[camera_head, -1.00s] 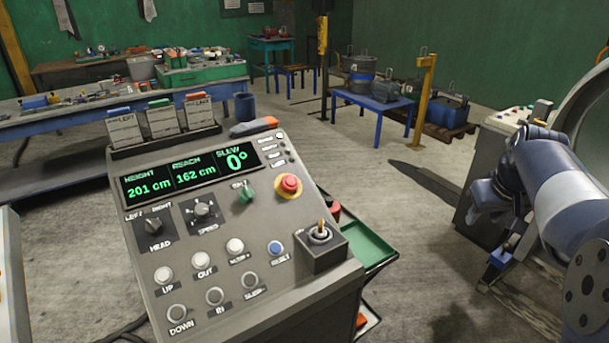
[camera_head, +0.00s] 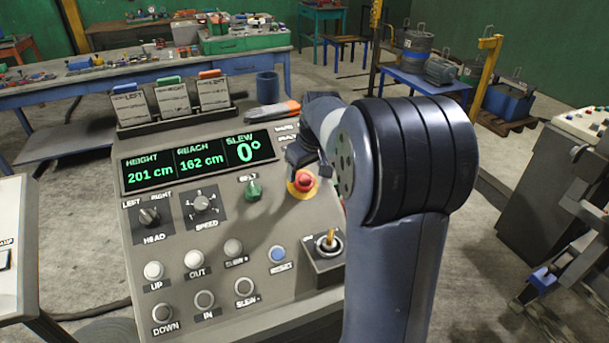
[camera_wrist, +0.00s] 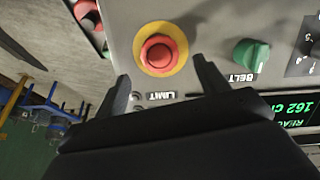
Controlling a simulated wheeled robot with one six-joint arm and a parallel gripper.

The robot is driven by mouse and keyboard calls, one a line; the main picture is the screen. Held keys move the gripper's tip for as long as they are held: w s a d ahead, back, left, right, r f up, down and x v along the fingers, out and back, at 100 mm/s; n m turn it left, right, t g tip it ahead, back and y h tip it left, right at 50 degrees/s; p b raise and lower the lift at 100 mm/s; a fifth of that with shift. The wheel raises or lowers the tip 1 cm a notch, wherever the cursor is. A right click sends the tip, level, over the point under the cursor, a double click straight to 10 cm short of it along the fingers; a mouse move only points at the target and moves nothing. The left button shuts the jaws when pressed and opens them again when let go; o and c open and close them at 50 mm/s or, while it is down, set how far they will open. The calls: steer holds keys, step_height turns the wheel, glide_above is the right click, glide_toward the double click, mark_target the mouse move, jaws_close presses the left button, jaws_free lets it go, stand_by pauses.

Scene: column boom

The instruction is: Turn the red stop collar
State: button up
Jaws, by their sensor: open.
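The red stop (camera_head: 303,179) is a round red knob with a red collar around it, on a yellow disc on the sloping console panel. In the wrist view the red stop (camera_wrist: 158,53) shows just ahead of the fingertips, roughly centred between them. My gripper (camera_wrist: 161,74) is open, with one finger to each side below the knob and nothing between them. In the head view my gripper (camera_head: 301,156) is small and dark just above the red stop, partly hidden by my arm. I cannot tell how far the fingertips are above the panel.
The display (camera_head: 198,160) reads 201 cm, 162 cm and 0°. Push buttons fill the lower panel. An orange-and-grey object (camera_head: 272,110) lies behind.

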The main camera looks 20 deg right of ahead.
mark_target(306, 178)
steer(key=x, duration=0.4)
steer(key=shift+w+f+p, duration=0.1)
steer(key=shift+f+p, duration=0.2)
steer(key=shift+f, duration=0.1)
steer(key=c, duration=1)
steer(key=shift+m, duration=0.4)
steer(key=m, duration=0.4)
steer(key=shift+d+y, duration=0.15)
steer(key=shift+y, duration=0.25)
steer(key=shift+m+y+b, duration=0.3)
steer(key=shift+m, duration=2)
